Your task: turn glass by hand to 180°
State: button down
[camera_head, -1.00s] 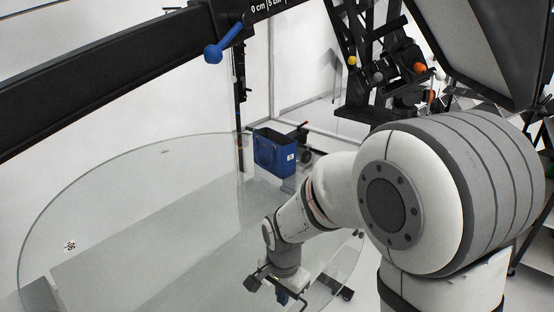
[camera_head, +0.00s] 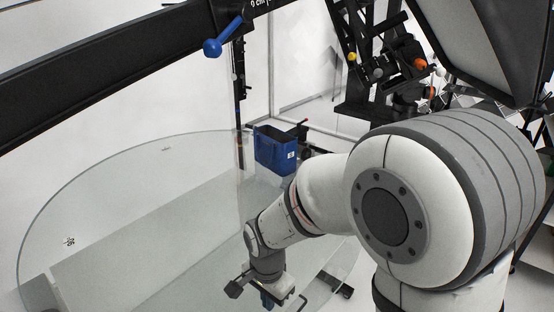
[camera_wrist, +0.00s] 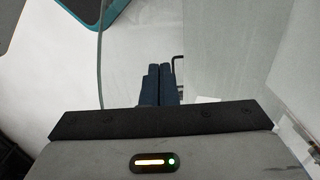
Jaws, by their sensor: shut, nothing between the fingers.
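The glass (camera_head: 120,200) is a large clear round plate that fills the lower left of the head view. A small dark marker (camera_head: 69,241) shows on its left part, and a fainter one near its far edge. My gripper (camera_head: 268,300) is at the near right part of the glass, pointing down. In the wrist view, its two dark blue fingers (camera_wrist: 158,86) are together with nothing between them. The glass edge (camera_wrist: 100,62) runs as a thin line left of the fingers. I cannot tell whether the fingers touch the glass.
A blue bin (camera_head: 274,150) stands beyond the far right edge of the glass. A black beam (camera_head: 100,75) with a blue lever (camera_head: 222,38) crosses the upper left. A black stand (camera_head: 360,60) with clamps and knobs is at the back right.

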aim_at(254, 308)
jog(key=shift+s+a+f, duration=0.1)
jog(key=shift+s+a, duration=0.4)
jog(key=shift+a, duration=0.25)
jog(key=shift+s+a+f, duration=0.1)
jog(key=shift+s+a, duration=0.4)
jog(key=shift+a, duration=0.2)
jog(key=shift+s+a+r, duration=0.1)
jog(key=shift+s+a, duration=0.25)
jog(key=shift+a, duration=0.5)
jog(key=shift+s+a+r, duration=0.1)
jog(key=shift+s+a, duration=0.25)
jog(key=shift+a, duration=0.55)
jog(key=shift+s+a, duration=0.3)
jog(key=shift+a, duration=0.45)
jog(key=shift+s+a, duration=0.3)
jog(key=shift+a, duration=0.45)
jog(key=shift+s+a+f+b, duration=0.1)
jog(key=shift+s+a, duration=0.15)
jog(key=shift+a, duration=0.35)
jog(key=shift+s+a+f+b, duration=0.1)
jog(key=shift+s+a, duration=0.15)
jog(key=shift+a, duration=0.3)
jog(key=shift+s+a+f+b, duration=0.1)
jog(key=shift+s+a, duration=0.15)
jog(key=shift+a, duration=0.35)
